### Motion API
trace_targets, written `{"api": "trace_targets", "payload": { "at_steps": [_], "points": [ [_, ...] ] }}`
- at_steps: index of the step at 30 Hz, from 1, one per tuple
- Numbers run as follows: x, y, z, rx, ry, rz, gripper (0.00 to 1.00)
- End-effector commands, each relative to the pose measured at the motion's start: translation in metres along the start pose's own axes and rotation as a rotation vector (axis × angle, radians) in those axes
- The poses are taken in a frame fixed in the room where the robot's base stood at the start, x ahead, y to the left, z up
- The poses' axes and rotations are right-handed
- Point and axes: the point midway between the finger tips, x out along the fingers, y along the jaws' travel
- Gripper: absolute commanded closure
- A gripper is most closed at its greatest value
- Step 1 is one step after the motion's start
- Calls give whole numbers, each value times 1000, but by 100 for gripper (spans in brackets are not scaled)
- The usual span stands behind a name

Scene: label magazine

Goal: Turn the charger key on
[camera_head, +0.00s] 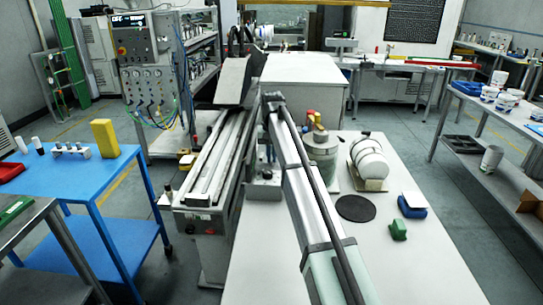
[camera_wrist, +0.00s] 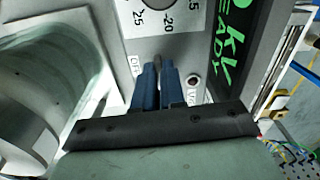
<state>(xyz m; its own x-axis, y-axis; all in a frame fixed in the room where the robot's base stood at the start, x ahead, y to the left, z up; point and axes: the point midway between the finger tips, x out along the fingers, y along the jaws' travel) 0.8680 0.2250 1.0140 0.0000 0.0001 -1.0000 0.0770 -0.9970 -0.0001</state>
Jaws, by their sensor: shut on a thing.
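In the wrist view, the grey charger panel (camera_wrist: 190,45) fills the upper middle. It carries a round dial (camera_wrist: 155,5) with numbers, an OFF label (camera_wrist: 135,65) and a black display (camera_wrist: 240,40) with green letters that seem to read "0 kV READY", turned sideways. My gripper (camera_wrist: 158,70) has its two dark blue fingers close together against the panel, just right of the OFF label. They are shut on the charger key, which they almost wholly hide; its angle cannot be told.
A small round fitting (camera_wrist: 193,81) sits close right of the fingers. In the head view, a long rail unit (camera_head: 215,160) runs beside my arm.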

Motion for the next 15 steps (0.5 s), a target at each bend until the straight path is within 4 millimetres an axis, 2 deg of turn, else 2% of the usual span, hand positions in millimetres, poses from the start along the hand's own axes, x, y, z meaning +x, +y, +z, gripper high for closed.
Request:
{"api": "trace_targets", "payload": {
  "at_steps": [15],
  "points": [
    [0, 0, 0, 95, 0, 0, 100]
  ]
}}
